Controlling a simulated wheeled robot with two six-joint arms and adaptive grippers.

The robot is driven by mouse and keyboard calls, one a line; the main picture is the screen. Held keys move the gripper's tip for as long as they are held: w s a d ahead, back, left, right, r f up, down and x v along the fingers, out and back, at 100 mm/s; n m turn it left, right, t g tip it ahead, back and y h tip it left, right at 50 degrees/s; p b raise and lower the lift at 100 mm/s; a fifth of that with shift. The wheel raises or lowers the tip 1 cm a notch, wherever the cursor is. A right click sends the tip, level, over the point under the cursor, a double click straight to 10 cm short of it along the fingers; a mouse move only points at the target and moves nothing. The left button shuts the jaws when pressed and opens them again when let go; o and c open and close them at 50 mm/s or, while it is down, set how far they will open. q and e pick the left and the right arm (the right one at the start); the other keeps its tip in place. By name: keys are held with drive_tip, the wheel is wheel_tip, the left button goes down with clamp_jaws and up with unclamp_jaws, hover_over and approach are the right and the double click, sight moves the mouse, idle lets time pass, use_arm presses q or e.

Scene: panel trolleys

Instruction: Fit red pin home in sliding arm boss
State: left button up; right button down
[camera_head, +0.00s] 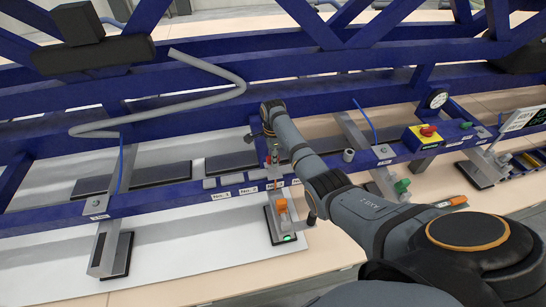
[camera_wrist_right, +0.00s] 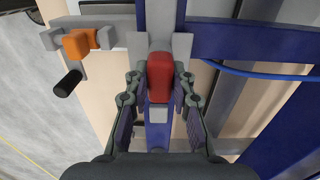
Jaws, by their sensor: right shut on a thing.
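The red pin (camera_wrist_right: 160,72) is between the fingertips of my right gripper (camera_wrist_right: 160,88) in the right wrist view, which is shut on it. A grey block (camera_wrist_right: 182,45), which looks like the sliding arm's boss, lies directly at the pin's far end. I cannot tell how deep the pin sits in it. In the head view, the right gripper (camera_head: 274,150) is small at the blue rail, above the grey sliding arm (camera_head: 287,224) with an orange clamp (camera_head: 281,205). My left gripper is not in view.
A blue frame rail (camera_head: 160,203) runs across, with "No. 1" and "No. 2" labels. A green clamp (camera_head: 402,186) and a red-and-yellow stop button (camera_head: 427,132) are to the right. A bent grey tube (camera_head: 215,97) is at left. A blue cable (camera_wrist_right: 255,72) runs right in the wrist view.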

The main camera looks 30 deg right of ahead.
drive_tip(key=shift+f, duration=0.7)
drive_tip(key=c, duration=1.1)
unclamp_jaws()
drive_tip(key=shift+o, duration=0.2)
drive_tip(key=shift+r+p, duration=0.5)
drive_tip(key=shift+r, duration=3.55)
drive_tip(key=shift+f, duration=0.1)
